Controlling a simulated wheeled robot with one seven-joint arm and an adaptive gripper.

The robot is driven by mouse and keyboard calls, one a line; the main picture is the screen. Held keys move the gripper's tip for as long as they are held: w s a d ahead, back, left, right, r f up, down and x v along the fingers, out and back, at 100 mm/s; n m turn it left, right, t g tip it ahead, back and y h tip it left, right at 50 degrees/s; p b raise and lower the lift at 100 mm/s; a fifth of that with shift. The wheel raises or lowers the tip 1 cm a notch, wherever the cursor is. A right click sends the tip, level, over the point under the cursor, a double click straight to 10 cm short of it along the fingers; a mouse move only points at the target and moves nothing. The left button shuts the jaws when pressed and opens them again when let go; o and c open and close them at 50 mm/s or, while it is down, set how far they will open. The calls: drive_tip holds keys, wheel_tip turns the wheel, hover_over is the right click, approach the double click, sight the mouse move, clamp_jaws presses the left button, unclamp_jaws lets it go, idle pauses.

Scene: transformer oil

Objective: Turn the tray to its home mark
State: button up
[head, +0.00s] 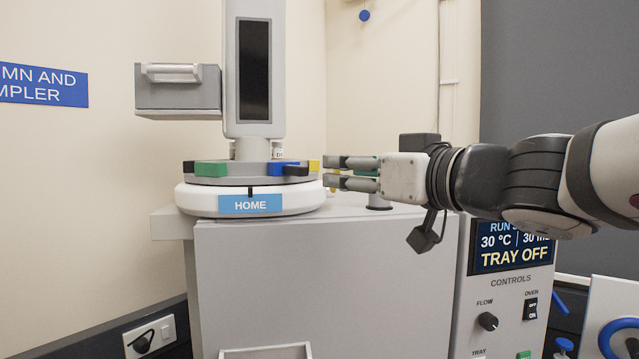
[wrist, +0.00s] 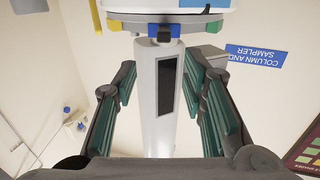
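The round grey tray (head: 235,179) sits on a white base (head: 300,206) below a tall white column. Green (head: 210,169), blue (head: 276,167), black (head: 296,170) and yellow (head: 314,165) blocks ring its rim. A blue HOME label (head: 250,204) is on the base front, with a short dark mark above it. The blue and black blocks are right of that mark. My gripper (head: 326,172) is at the tray's right side, fingers spread and empty, apparently just short of the rim. In the wrist view, the inverted tray edge (wrist: 196,23) shows beyond the open fingers (wrist: 163,75).
The base stands on a grey cabinet (head: 320,280). A control panel (head: 510,290) at right reads TRAY OFF. A grey box (head: 178,95) juts left from the column (head: 235,60) above the tray.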

sight(304, 168)
drive_tip(key=shift+y, duration=0.3)
drive_tip(key=b+x, duration=0.1)
drive_tip(key=x, duration=0.6)
drive_tip(key=b+x, duration=0.1)
drive_tip(key=x, duration=0.6)
drive_tip(key=shift+s+a+f, duration=0.1)
drive_tip(key=shift+a+f, duration=0.05)
drive_tip(key=shift+f, duration=0.1)
clamp_jaws()
